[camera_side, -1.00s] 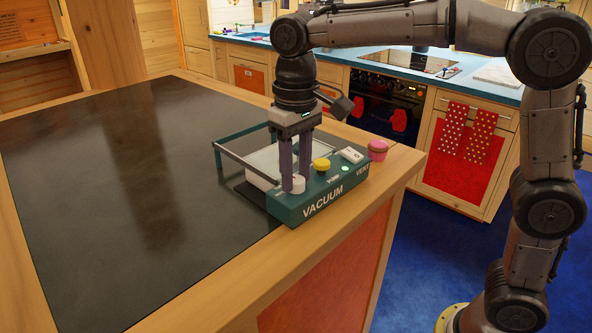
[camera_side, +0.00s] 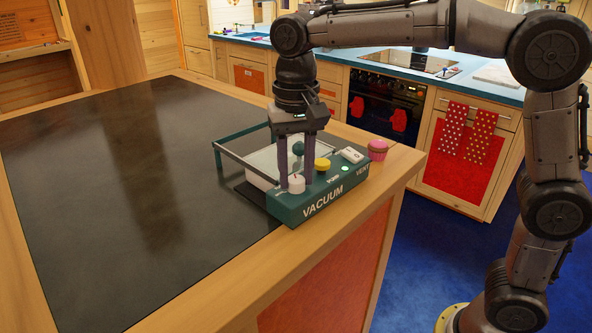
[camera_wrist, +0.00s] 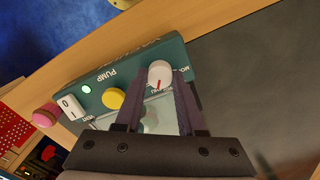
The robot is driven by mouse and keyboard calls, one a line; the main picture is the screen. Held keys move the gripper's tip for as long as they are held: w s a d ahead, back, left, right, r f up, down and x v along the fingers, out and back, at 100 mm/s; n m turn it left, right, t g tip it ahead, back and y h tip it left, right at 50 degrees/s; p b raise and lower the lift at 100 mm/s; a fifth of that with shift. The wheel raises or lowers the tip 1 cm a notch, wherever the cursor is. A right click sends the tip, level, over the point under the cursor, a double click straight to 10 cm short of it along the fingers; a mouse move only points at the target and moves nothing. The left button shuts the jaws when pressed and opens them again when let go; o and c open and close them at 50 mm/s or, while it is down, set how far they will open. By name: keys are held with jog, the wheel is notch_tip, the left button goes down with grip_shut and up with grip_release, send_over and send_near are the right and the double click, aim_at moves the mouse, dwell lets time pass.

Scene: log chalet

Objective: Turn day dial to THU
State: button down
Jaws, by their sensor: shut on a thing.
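A green box marked VACUUM (camera_side: 318,205) sits at the counter's corner. On its near end is a white round dial (camera_side: 297,186). In the wrist view the dial (camera_wrist: 159,73) shows a red pointer line, with small lettering around it that I cannot read in full. The fingers also flank the dial in the wrist view and cover part of the panel.
The box also bears a yellow knob (camera_side: 322,164), a white switch (camera_side: 352,155) and a green light (camera_side: 345,169). A clear-sided chamber with a green frame (camera_side: 243,134) adjoins it. A dark-green ball (camera_side: 298,148) shows behind the fingers. A pink cupcake-like thing (camera_side: 377,150) stands close by. The dark countertop (camera_side: 110,190) is clear.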

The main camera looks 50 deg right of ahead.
aim_at(295, 178)
dwell(0.3)
jog(key=c, duration=0.5)
grip_release()
jog(key=shift+r, duration=0.15)
notch_tip(295, 178, up, 14)
jog(key=shift+f, duration=0.2)
